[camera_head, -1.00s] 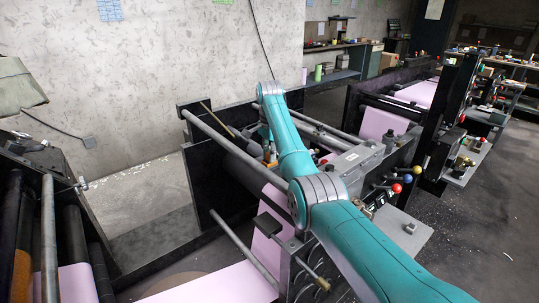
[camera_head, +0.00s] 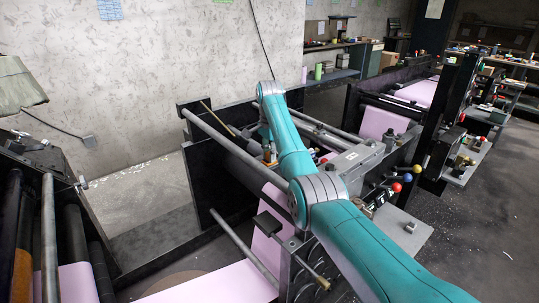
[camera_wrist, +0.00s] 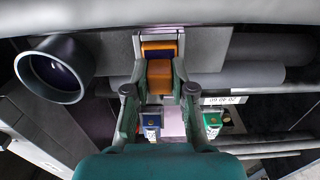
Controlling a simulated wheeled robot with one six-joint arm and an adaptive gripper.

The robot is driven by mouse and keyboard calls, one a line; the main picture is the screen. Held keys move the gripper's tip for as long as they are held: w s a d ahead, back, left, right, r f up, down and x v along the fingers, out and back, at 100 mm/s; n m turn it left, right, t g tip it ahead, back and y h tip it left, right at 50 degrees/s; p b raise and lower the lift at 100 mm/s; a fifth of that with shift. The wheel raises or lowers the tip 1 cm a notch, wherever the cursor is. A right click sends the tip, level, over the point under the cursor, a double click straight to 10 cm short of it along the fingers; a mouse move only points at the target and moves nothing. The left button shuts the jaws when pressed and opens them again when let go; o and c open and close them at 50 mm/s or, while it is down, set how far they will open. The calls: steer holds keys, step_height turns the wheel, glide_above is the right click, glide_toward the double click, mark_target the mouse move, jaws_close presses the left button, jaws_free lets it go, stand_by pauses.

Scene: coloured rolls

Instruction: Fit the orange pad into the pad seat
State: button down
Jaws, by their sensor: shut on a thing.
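In the wrist view my gripper (camera_wrist: 161,84) has its two fingers on either side of an orange pad (camera_wrist: 160,72) and is shut on it. Just beyond the pad, a dark blue piece with an orange band (camera_wrist: 159,48) sits between two grey uprights. It may be the pad seat, but I cannot tell for sure. I cannot tell whether the pad touches it.
Grey rollers (camera_wrist: 250,78) run across the wrist view, with a wide dark tube (camera_wrist: 52,68) at the left. Blue and green labelled blocks (camera_wrist: 212,121) lie below the fingers. In the head view, a pink web (camera_head: 220,283) runs through the machine, and coloured knobs (camera_head: 397,187) stick out at its right.

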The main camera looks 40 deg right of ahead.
steer(key=c, duration=0.9)
jaws_free()
steer(key=shift+r, duration=0.1)
step_height(320, 180, up, 7)
steer(key=shift+r, duration=0.2)
